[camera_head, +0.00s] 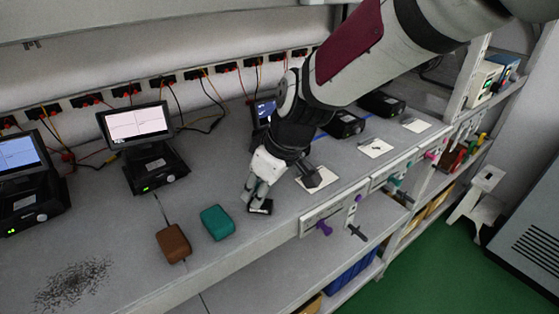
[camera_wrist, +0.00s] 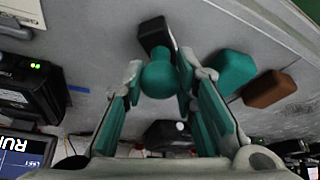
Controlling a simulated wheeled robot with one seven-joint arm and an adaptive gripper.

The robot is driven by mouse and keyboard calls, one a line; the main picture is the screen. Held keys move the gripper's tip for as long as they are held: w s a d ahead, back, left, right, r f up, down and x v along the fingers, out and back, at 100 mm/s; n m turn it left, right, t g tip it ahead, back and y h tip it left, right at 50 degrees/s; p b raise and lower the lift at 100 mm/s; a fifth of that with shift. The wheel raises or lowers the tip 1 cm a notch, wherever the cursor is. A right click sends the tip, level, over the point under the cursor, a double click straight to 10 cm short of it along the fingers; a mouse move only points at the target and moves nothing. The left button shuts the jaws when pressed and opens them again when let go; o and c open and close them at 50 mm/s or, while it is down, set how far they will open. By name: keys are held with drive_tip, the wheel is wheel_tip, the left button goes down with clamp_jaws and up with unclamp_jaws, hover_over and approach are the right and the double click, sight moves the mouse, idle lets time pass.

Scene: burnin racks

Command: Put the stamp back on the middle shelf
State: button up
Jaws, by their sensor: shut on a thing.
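The stamp has a round teal knob and a black block base. In the wrist view the stamp (camera_wrist: 159,78) is between the fingertips of my gripper (camera_wrist: 163,75), which is shut on its knob. In the head view my gripper (camera_head: 258,186) points down over the grey shelf top (camera_head: 240,260), and the stamp's black base (camera_head: 262,207) shows under the fingertips. The base is at or just above the surface; I cannot tell if it touches. The knob is mostly hidden by the fingers there.
A teal block (camera_head: 217,222) and a brown block (camera_head: 173,242) lie left of my gripper. A white card (camera_head: 318,180) with a dark object is at right. Screen units (camera_head: 150,160) stand behind. A dark speckled patch (camera_head: 72,283) marks the left surface.

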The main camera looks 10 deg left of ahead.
drive_tip(key=o, duration=0.9)
drive_tip(key=shift+r, duration=0.25)
drive_tip(key=w+v, duration=0.1)
drive_tip(key=v, duration=0.6)
drive_tip(key=s+d+r+m+t+h, duration=0.1)
drive_tip(key=s+d+r+m, duration=0.2)
drive_tip(key=d, duration=0.6)
drive_tip(key=s+d+r+m+t+h, duration=0.1)
drive_tip(key=d+r+m+t, duration=0.2)
drive_tip(key=d, duration=0.6)
drive_tip(key=s+d+m+h, duration=0.2)
drive_tip(key=s+d+m, duration=0.6)
drive_tip(key=d, duration=0.5)
drive_tip(key=shift+s+d+b, duration=0.25)
drive_tip(key=shift+s+b, duration=0.15)
drive_tip(key=shift+s, duration=0.4)
drive_tip(key=shift+f, duration=0.15)
